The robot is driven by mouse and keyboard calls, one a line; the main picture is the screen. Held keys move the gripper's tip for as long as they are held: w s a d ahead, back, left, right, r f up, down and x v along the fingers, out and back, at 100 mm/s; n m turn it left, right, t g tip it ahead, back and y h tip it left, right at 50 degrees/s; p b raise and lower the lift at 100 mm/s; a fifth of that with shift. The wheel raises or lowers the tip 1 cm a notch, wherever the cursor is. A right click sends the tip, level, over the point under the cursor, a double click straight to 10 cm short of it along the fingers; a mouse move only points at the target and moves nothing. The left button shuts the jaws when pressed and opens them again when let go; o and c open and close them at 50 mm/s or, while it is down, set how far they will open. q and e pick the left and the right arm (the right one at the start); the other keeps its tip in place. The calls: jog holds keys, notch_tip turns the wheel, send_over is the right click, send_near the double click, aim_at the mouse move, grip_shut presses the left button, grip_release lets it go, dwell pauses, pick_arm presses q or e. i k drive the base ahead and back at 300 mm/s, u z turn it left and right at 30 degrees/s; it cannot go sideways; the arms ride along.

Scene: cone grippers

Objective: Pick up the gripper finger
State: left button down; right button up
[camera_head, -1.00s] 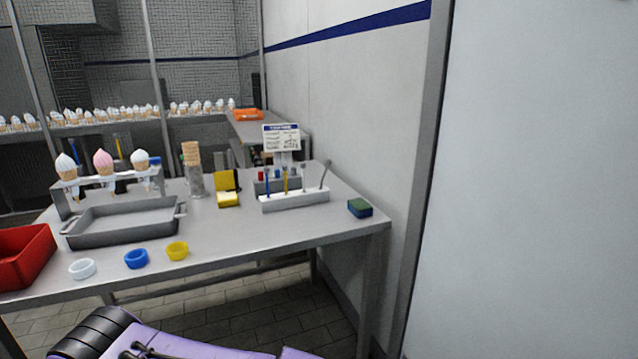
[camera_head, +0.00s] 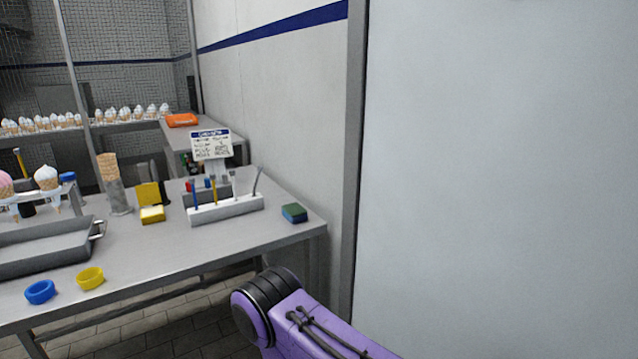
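I cannot tell for sure which thing is the gripper finger. On the steel table (camera_head: 235,238) are a blue ring-shaped cup (camera_head: 40,291) and a yellow ring-shaped cup (camera_head: 90,278) near the front edge. Farther back stands a white holder (camera_head: 225,209) with several thin upright tools. A small yellow block (camera_head: 152,215) lies beside it, in front of a yellow upright piece (camera_head: 148,194). A purple link of my own arm shows at the bottom, in front of the table. Neither of my grippers is in view.
A grey tray (camera_head: 40,262) lies at the left, below a rack with ice cream cones (camera_head: 47,178). Stacked cones (camera_head: 108,168), a sign (camera_head: 211,145) and a green-blue sponge (camera_head: 294,213) stand on the table. A white wall panel (camera_head: 500,150) fills the right.

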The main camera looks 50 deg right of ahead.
aim_at(213, 177)
jog(key=z, duration=0.7)
jog(key=i, duration=0.45)
